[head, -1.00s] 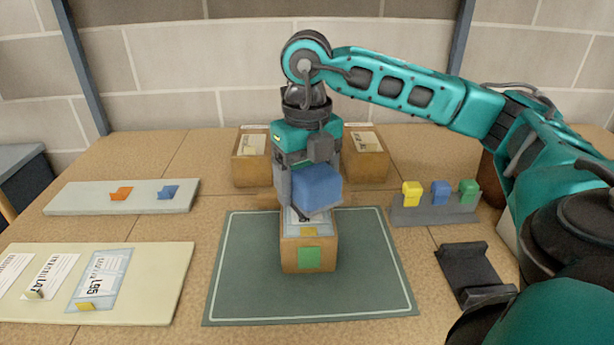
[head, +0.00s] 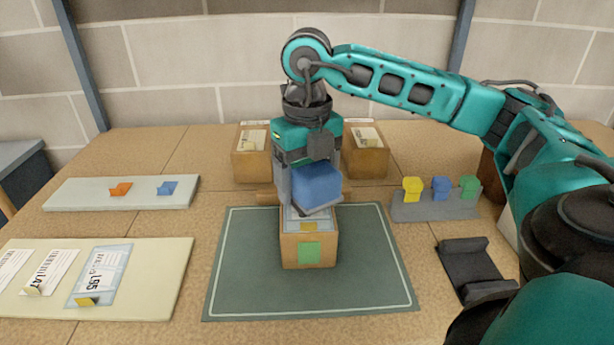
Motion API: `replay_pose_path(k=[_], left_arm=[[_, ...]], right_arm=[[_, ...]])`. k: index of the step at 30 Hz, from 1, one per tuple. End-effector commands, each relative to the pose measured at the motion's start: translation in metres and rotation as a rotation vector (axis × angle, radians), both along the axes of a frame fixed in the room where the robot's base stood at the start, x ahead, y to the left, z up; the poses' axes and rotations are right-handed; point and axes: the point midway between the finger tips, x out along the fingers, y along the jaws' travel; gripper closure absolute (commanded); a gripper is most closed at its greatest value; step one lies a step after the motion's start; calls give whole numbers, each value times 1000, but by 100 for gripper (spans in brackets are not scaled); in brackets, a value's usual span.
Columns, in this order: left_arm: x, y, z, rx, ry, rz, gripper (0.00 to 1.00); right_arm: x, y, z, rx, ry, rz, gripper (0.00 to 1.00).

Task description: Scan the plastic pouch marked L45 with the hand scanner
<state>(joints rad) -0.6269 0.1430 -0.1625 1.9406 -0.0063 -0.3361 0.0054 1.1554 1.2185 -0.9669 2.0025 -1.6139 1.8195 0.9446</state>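My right gripper (head: 312,182) points down over a cardboard box (head: 290,251) on the dark green mat. It appears shut on a blue block-shaped thing with a dark underside, probably the hand scanner (head: 318,184). A pale pouch (head: 296,222) with a yellow tab lies on top of the box, just below the blue thing. Its marking is hidden or too small to read, and I cannot tell whether they touch. On the cream board at left lies a bluish pouch (head: 101,272) whose marking looks like L95. Beside it is a white card or pouch (head: 50,270), perhaps L47. My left gripper is not in view.
A black cradle (head: 474,268) stands empty at right. A grey rack (head: 435,207) holds yellow, blue and green pieces. Two cardboard boxes (head: 251,166) (head: 367,163) stand behind the gripper. A pale board (head: 75,194) carries orange and blue clips. The mat (head: 365,275) is clear around the box.

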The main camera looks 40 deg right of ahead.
Motion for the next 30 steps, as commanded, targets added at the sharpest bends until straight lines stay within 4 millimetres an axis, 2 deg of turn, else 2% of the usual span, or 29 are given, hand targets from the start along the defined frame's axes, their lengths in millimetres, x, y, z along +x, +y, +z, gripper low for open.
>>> replay_pose_path(k=[30], left_arm=[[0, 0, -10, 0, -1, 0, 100]], right_arm=[[0, 0, -13, 1, -2, 0, 64]])
